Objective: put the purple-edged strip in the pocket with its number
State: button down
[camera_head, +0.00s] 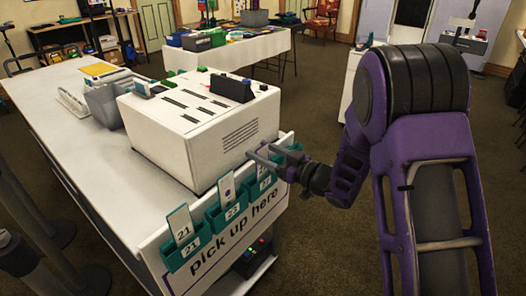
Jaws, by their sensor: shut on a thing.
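My gripper (261,151) reaches in from the right at the front of the counter, above the rightmost teal pocket (265,187). It is shut on a thin strip, mostly hidden by the fingers, with a little purple showing between them. The rightmost pocket's number is too small to read surely. A middle teal pocket (232,212), labelled 23, holds a pale strip (227,189) with a purple mark. The left teal pocket (190,243), labelled 21, holds a white strip (181,225) with 21 on it. I cannot tell the number on the held strip.
The pockets hang on a white "pick up here" panel (240,236) at the counter's front edge. A white slotted box (200,125) stands close behind them on the white counter (95,165). A grey bin (110,100) is farther back. Open carpet lies right of the counter.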

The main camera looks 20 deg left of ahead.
jog(key=shift+c, duration=0.2)
grip_release()
jog(key=shift+d, duration=0.15)
jog(key=v, duration=1.7)
jog(key=shift+p, duration=0.35)
jog(key=shift+s, duration=0.1)
